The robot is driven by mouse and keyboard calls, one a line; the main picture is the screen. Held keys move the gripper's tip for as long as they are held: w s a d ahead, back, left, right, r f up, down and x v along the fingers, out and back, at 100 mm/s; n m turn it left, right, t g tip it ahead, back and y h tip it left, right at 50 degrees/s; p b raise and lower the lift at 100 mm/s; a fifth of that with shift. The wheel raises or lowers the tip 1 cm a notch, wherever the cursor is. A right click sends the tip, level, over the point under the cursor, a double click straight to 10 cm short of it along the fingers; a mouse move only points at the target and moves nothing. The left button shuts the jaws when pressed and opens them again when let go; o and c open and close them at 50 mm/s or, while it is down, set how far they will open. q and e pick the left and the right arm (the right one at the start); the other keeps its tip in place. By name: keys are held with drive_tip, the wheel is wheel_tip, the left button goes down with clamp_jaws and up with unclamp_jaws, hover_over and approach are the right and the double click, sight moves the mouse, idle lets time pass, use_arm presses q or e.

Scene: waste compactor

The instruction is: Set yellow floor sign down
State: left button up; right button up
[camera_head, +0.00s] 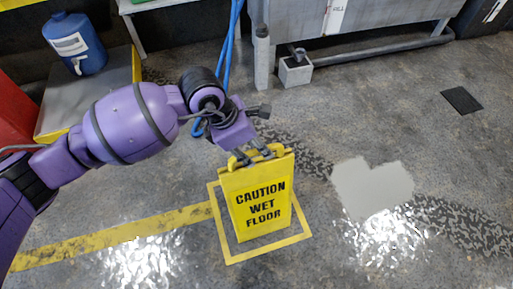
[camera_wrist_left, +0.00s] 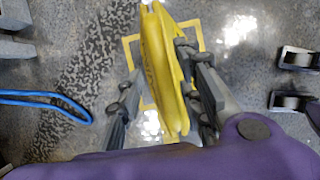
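The yellow floor sign (camera_head: 262,205), marked "CAUTION WET FLOOR", is upright inside the yellow square outline (camera_head: 268,254) on the floor. Its lower edge looks at floor level, but a small gap cannot be ruled out. My left gripper (camera_head: 256,153) is at the sign's top edge. In the left wrist view, the sign (camera_wrist_left: 160,65) lies between the spread fingers of my left gripper (camera_wrist_left: 160,80). A gap shows beside the left-hand finger, while the other finger is close to the sign; contact there is unclear. My right gripper is out of view.
A blue jug (camera_head: 75,43) stands on a yellow-edged platform (camera_head: 85,105) at the left. Blue hoses (camera_head: 229,45) and a grey post (camera_head: 262,60) are behind the sign. A pale patch (camera_head: 372,187) lies right of it. Open floor surrounds the square.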

use_arm(q)
drive_tip(key=p+v, duration=0.2)
drive_tip(key=v, duration=0.8)
drive_tip(key=shift+p, duration=0.4)
drive_tip(key=shift+s, duration=0.1)
